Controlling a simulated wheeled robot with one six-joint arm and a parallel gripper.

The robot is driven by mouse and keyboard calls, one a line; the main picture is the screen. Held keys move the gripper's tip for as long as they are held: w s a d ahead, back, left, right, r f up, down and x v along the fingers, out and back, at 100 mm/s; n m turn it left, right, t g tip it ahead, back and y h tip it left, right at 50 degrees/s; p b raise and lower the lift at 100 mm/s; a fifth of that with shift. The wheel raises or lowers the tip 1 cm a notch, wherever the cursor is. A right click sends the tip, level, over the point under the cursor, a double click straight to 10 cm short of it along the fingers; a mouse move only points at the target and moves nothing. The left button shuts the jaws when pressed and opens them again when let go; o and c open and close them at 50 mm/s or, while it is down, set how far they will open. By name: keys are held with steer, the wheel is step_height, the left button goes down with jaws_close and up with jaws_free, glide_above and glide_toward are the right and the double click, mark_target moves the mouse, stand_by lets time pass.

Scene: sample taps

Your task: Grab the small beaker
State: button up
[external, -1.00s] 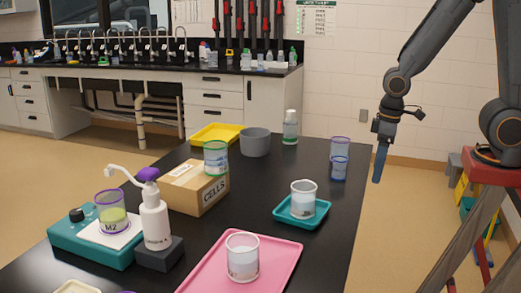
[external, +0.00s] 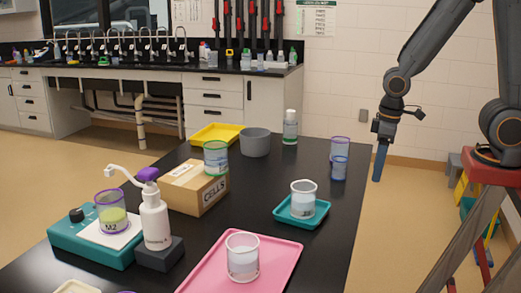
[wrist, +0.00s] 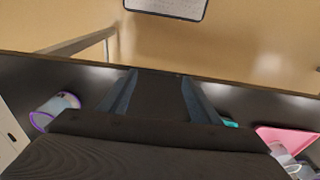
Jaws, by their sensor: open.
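Several beakers stand about the black table. A small blue-rimmed beaker (external: 338,170) stands near the table's right edge, in front of or overlapping a purple-rimmed beaker (external: 340,147). A clear beaker (external: 303,199) stands on a teal tray, and another (external: 242,257) on a pink tray. A green-rimmed beaker (external: 215,158) is on a cardboard box, and a purple-rimmed one (external: 111,213) on a teal device. My gripper (external: 380,165) points down, apart from the beakers, just right of the table edge.
The teal tray (external: 301,219) and pink tray (external: 205,275) are nearer.

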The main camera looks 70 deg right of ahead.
step_height(320, 180, up, 2)
steer(key=m+g+p, duration=0.1)
steer(key=m+p, duration=0.2)
steer(key=m, duration=1.4)
glide_above(340, 164)
steer(key=d, duration=0.2)
steer(key=shift+w+d+f+p, duration=0.1)
steer(key=shift+f+p, duration=0.6)
steer(key=shift+f, duration=1.2)
steer(key=shift+w+d+f+p, duration=0.1)
steer(key=shift+f+p, duration=0.55)
steer(key=shift+f, duration=1.2)
steer(key=c, duration=1.1)
